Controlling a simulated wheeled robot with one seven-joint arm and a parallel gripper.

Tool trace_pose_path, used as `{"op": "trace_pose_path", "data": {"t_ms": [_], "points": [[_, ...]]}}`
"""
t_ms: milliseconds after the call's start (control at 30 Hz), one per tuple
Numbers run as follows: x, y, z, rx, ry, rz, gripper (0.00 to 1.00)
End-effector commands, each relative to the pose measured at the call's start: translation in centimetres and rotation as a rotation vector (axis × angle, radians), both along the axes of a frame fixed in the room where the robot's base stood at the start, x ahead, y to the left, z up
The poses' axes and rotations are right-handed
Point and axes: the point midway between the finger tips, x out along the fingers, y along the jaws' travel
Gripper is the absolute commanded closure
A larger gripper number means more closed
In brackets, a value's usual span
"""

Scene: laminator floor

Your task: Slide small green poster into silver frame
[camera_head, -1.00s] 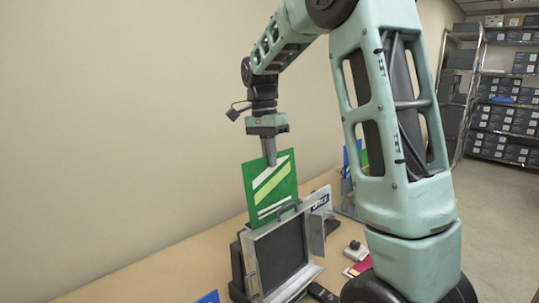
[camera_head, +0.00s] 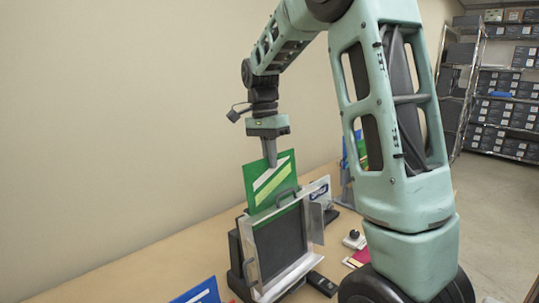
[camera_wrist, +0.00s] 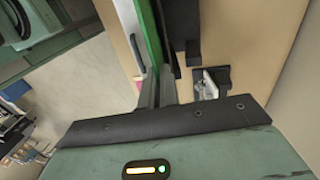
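The green poster (camera_head: 270,180), with white and light green stripes, stands upright in the head view. My gripper (camera_head: 270,162) is shut on its top edge from above. The silver frame (camera_head: 290,272) with a dark panel stands upright on the table below it. The poster's lower part is hidden at the frame's top, by the handle; I cannot tell whether it is inside the slot or just behind it. In the wrist view the poster shows as a thin green edge (camera_wrist: 149,35) running out from between my fingers (camera_wrist: 158,92).
A blue item (camera_head: 200,293) lies at the near table edge. A wall is behind; shelves with boxes (camera_head: 508,110) stand far right.

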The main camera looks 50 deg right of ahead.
Motion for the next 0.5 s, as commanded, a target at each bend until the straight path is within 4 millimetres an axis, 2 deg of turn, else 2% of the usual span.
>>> {"op": "trace_pose_path", "data": {"t_ms": [500], "points": [[-0.6, 0.0, -3.7, 0.000, 0.001, 0.000, 1.00]]}}
